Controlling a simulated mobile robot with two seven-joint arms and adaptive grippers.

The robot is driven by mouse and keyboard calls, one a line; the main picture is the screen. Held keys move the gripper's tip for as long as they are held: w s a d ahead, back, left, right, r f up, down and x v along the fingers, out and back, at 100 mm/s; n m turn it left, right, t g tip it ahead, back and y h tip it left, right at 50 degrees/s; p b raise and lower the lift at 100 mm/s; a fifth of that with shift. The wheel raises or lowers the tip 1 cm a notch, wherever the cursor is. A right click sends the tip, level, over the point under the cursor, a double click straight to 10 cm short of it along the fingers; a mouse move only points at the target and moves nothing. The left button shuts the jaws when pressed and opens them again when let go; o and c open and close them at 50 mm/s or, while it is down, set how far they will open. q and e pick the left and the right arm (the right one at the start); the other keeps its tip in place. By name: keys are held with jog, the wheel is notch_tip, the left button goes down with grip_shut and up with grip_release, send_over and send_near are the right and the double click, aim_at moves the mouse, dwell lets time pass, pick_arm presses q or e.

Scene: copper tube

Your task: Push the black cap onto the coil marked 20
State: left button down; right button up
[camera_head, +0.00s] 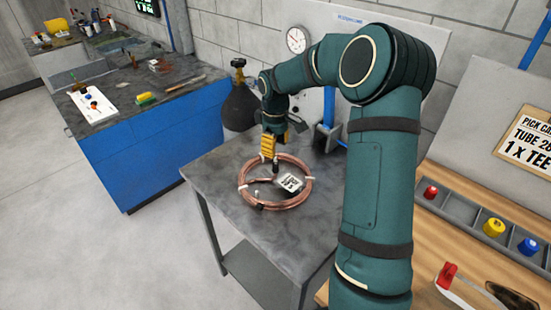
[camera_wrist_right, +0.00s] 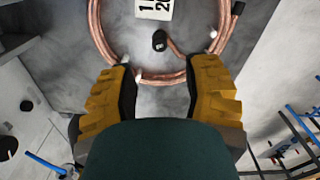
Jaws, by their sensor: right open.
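A copper tube coil (camera_head: 303,199) lies flat on a small grey table. A white tag (camera_head: 290,183) lies on the coil; in the right wrist view the tag (camera_wrist_right: 154,8) is cut off, with only part of its digits showing. In that view a black cap (camera_wrist_right: 159,40) is at the inner tube end, and another black end (camera_wrist_right: 238,8) shows at the coil's outer right. I cannot tell how far either is seated. My right gripper (camera_head: 269,158) is open and empty, just above the coil's far side; in the wrist view the coil's rim (camera_wrist_right: 158,77) shows between its yellow fingers.
The grey table (camera_head: 225,215) has bare room left of the coil. A dark gas bottle (camera_head: 240,106) stands behind it. A wooden bench (camera_head: 480,260) with coloured parts in a grey rail is at right. A blue workbench (camera_head: 150,155) is at left.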

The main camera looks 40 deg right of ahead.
aim_at(275, 164)
notch_tip(275, 164, up, 4)
jog(key=shift+f, duration=0.1)
dwell(0.6)
